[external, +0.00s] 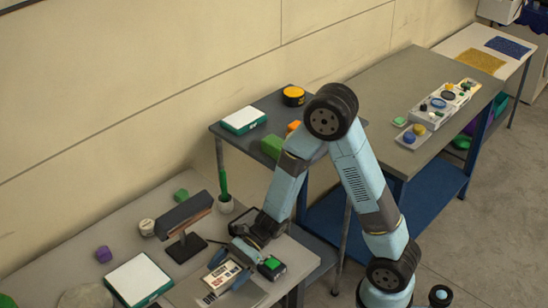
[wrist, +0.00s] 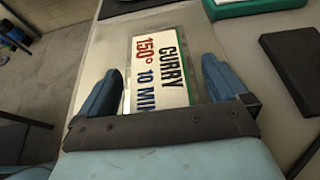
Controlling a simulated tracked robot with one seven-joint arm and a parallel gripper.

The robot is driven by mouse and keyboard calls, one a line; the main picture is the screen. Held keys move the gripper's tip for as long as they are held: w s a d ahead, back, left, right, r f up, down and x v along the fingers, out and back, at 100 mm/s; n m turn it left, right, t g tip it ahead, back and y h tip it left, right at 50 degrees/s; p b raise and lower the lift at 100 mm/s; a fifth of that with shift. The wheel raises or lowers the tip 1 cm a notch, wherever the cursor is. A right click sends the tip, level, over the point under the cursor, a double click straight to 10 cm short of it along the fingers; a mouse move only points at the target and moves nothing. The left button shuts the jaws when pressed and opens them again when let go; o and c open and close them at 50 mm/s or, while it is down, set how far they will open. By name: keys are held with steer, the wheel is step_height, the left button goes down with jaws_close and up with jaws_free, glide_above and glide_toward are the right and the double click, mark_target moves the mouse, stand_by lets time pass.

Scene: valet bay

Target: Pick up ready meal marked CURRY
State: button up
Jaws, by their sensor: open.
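The ready meal (wrist: 160,65) is a flat pack with a white label reading CURRY, 150° and 10 MIN. In the wrist view it lies between the two blue fingers of my gripper (wrist: 160,75), with a finger on each side. In the external view the meal (external: 220,277) lies flat near the front of the lower left table, with my gripper (external: 229,268) reaching down over it. My gripper is open. Part of the meal's near end is hidden behind the gripper's dark crossbar in the wrist view. I cannot tell whether the fingers touch it.
A green-and-black box (external: 272,267) stands close right of my gripper. A dark stand with a brown top (external: 185,215) is behind it. A white-topped green-edged box (external: 138,280) lies left. A raised grey shelf (external: 225,128) stands behind. The table edge is near in front.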

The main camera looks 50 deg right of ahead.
steer(key=shift+a, duration=0.1)
steer(key=c, duration=1.1)
steer(key=shift+c, duration=0.2)
